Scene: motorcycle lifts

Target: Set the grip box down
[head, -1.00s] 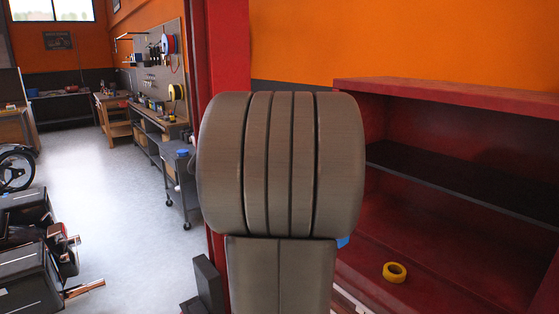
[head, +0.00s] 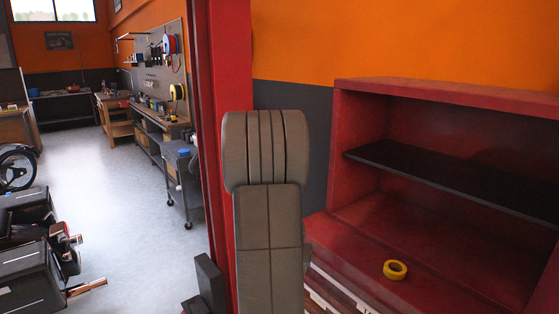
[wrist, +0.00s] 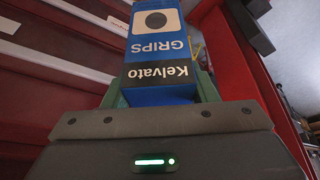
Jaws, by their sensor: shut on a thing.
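My gripper is shut on the box. In the head view my grey arm stands in the middle and hides both the gripper and the box. Whether the box touches any surface cannot be told.
A red open cabinet (head: 345,135) with a black shelf (head: 450,178) stands at the right. A yellow tape roll (head: 396,270) lies on its lower surface, with clear room around it. A red post (head: 228,60) rises left of the cabinet. A grey cart (head: 183,185) stands behind on the left.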

